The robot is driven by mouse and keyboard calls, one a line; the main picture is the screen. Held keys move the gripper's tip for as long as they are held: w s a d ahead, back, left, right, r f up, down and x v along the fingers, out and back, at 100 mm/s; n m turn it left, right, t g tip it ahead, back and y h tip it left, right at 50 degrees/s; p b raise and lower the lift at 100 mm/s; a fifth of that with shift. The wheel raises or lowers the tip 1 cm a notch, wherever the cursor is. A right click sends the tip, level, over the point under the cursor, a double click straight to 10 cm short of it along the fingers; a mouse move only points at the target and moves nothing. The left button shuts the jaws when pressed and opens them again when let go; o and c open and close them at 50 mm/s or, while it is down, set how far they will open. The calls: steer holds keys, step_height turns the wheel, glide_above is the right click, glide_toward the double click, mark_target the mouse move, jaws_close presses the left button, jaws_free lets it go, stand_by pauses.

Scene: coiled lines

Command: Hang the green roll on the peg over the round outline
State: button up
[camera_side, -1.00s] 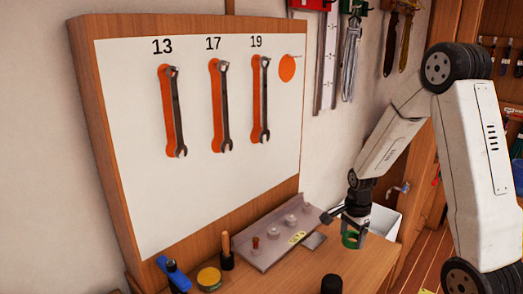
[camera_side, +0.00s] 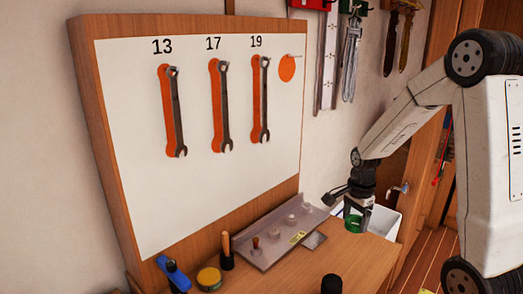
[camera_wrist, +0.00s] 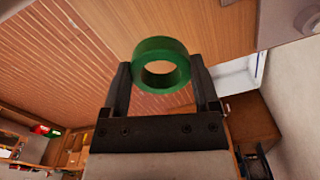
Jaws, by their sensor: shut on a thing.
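The green roll (camera_wrist: 162,84) is a ring with an open centre, held between the two fingers of my gripper (camera_wrist: 163,80) in the wrist view. In the side view my gripper (camera_side: 357,215) is shut on the green roll (camera_side: 354,223), above the right end of the bench. The round orange outline (camera_side: 287,68) is at the upper right of the white board. A thin peg (camera_side: 294,56) sticks out at its top. My gripper is well below and to the right of the outline, apart from the board.
Several wrenches, one being the middle wrench (camera_side: 221,105), hang on the white board (camera_side: 130,190). A metal tray (camera_side: 270,250), a dark-tipped handle (camera_side: 227,252), a yellow-topped tin (camera_side: 209,279) and a black cylinder (camera_side: 331,284) are on the bench. A white bin (camera_side: 383,221) stands behind my gripper.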

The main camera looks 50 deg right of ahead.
steer(key=shift+w+a, duration=0.1)
stand_by(0.4)
steer(key=w+a+f+n, duration=0.1)
steer(key=w+a+n, duration=0.4)
steer(key=a+n, duration=0.4)
steer(key=w+a+f+n, duration=0.1)
steer(key=w+a+n, duration=0.4)
steer(key=a+n, duration=0.4)
steer(key=shift+w+a+f+n, duration=0.15)
steer(key=shift+w+f+n, duration=0.25)
steer(key=shift+n, duration=1.4)
steer(key=shift+r, duration=0.1)
